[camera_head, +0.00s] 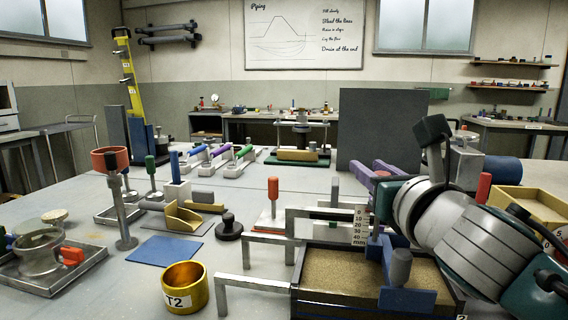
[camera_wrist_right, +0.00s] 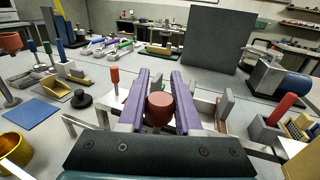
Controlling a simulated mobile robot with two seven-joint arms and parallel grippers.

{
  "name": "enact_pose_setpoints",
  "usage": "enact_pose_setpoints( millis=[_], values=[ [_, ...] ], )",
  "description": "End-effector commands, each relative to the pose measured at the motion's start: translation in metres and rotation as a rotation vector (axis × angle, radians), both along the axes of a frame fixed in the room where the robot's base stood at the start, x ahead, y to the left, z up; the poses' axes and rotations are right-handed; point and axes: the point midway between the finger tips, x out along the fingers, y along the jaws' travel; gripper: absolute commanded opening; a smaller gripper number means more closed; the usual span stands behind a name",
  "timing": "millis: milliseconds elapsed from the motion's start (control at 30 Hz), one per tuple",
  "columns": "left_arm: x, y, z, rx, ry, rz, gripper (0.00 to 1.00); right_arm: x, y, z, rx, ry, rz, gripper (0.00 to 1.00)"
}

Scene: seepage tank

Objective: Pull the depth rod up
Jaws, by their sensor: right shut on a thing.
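My right gripper (camera_head: 376,178) comes in from the right in the head view. Its purple fingers are shut on a red knob, which I take as the top of the depth rod (camera_wrist_right: 160,108). The knob sits between the two fingers in the right wrist view. The rod below it is mostly hidden by the fingers and wrist. A scale plate (camera_head: 361,228) marked in mm stands just below the fingers, at the back of a sand-filled tank (camera_head: 312,302). I cannot tell how deep the rod reaches. My left gripper is in neither view.
A blue plate with a grey handle (camera_head: 400,267) stands at the tank, close under my wrist. Metal brackets (camera_head: 252,285) reach out left of the tank. A brass cup (camera_head: 185,288) marked T2 stands further left. A dark upright panel (camera_head: 378,130) stands behind. A blue mat (camera_head: 164,249) lies clear.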

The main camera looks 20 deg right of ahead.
Motion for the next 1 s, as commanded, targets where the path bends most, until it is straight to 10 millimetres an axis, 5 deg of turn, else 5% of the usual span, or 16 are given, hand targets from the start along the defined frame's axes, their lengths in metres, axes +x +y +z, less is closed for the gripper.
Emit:
enact_pose_setpoints(
  millis=[33,67,300,667,1000],
  values=[
    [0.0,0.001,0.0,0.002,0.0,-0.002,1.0,0.001,0.002,0.007,-0.003,-0.017,0.006,0.0],
    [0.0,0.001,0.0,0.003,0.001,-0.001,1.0,0.001,0.002,0.007,-0.003,-0.018,0.007,0.34],
    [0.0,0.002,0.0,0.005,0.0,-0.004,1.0,0.001,0.001,0.006,-0.003,-0.014,0.005,0.61],
    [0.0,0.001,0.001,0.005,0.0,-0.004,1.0,-0.004,0.002,0.004,-0.003,-0.009,0.005,0.63],
    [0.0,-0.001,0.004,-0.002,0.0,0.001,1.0,-0.062,0.016,0.003,-0.002,-0.008,0.005,0.63]
  ],
)
